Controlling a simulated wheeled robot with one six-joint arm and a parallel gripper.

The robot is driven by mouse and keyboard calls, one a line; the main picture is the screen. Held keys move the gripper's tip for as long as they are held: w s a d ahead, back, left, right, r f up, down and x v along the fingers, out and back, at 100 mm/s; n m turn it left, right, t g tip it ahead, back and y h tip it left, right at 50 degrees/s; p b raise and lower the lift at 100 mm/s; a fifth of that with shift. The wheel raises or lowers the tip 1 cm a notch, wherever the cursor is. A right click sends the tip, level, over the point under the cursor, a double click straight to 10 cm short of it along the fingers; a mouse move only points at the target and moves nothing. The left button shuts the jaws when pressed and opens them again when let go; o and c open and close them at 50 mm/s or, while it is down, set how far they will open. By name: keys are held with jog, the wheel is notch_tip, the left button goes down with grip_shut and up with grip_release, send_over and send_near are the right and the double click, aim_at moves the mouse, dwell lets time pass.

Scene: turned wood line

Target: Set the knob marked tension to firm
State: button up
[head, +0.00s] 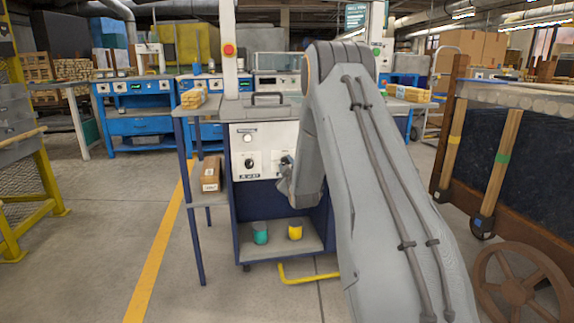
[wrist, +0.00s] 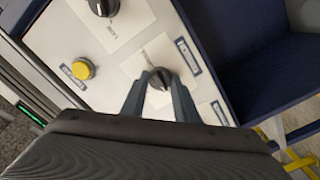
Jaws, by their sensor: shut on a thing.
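A white control panel (head: 262,150) is on the front of the blue cabinet. In the wrist view, my gripper (wrist: 160,88) has one finger on each side of a dark knob (wrist: 160,76) on a pale plate and is shut on it. The print beside this knob is too blurred to read, so I cannot tell its setting. A second dark knob (wrist: 103,7) is on another plate at the top; in the head view a dark knob (head: 249,164) shows left of my gripper (head: 287,166). My arm hides the panel's right side there.
A yellow button (wrist: 83,69) is on the panel, left of the held knob. A side shelf with a cardboard box (head: 211,173) stands left of the cabinet. Teal (head: 260,233) and yellow (head: 295,230) containers sit on the lower shelf. A yellow bar (head: 309,277) is near the floor.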

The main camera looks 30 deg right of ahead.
jog(key=shift+m+p, duration=3.9)
jog(key=shift+m, duration=4.5)
jog(key=shift+f, duration=0.1)
jog(key=o, duration=1.1)
jog(key=shift+a, duration=0.1)
jog(key=shift+c, duration=0.2)
